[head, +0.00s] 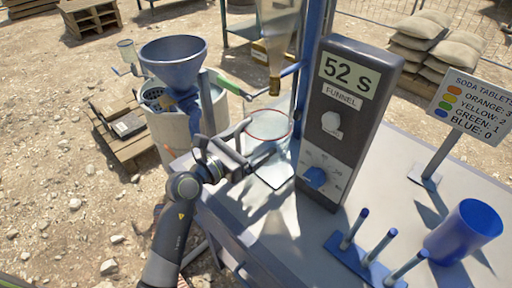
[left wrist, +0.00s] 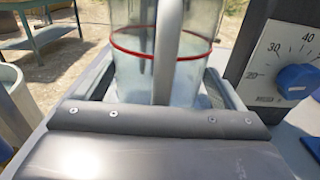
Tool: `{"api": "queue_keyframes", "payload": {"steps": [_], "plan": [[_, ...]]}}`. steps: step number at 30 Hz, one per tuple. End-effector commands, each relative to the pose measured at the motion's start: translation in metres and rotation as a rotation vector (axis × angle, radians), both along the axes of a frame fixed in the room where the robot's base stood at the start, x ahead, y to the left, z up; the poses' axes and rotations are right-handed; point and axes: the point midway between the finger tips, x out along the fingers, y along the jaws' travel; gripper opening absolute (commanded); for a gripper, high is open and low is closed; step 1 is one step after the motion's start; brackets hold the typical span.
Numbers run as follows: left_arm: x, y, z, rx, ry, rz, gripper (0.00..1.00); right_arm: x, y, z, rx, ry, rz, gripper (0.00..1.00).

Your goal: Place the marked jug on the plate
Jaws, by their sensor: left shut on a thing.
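The marked jug (head: 274,143) is clear, with a red ring around it. It appears upright at the near left end of the grey bench, beside the control box. My left gripper (head: 258,150) comes in from the left and is shut on the jug. In the left wrist view the jug (left wrist: 135,70) stands between the fingers, with its pale handle (left wrist: 167,60) towards the camera. I cannot make out the plate clearly; a pale patch shows at the jug's base. My right gripper is not in view.
The dark control box (head: 345,120) reads "52 S" and "FUNNEL" and has a blue knob. A bottle-like nozzle (head: 273,60) hangs above the jug. A blue funnel (head: 173,60) stands left.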

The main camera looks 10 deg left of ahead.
Motion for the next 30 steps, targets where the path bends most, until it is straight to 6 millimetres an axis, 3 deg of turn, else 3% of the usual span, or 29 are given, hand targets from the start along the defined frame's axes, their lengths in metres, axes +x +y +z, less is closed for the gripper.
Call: {"api": "queue_keyframes", "payload": {"steps": [6,9,13,17,25,26,28,30], "plan": [[0.018,-0.012,0.001,-0.002,-0.001,0.0,0.65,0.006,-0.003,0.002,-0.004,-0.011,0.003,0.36],[0.017,-0.011,-0.021,-0.001,0.004,0.002,0.65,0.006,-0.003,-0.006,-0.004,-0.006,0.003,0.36],[0.017,-0.011,-0.034,0.0,0.001,0.001,0.65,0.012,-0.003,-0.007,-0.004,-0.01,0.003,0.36],[0.017,-0.011,-0.035,0.0,-0.001,0.002,0.65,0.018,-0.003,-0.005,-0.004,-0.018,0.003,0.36],[0.017,-0.011,-0.039,-0.001,-0.001,0.001,0.65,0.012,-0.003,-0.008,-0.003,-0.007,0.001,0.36],[0.017,-0.011,-0.039,0.001,0.001,0.001,0.92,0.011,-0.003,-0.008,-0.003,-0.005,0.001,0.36],[0.017,-0.011,-0.038,0.001,0.001,0.001,1.0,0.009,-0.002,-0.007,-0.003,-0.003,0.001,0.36],[0.017,-0.011,-0.038,0.001,0.001,0.001,1.0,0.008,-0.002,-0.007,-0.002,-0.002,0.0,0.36]]}}
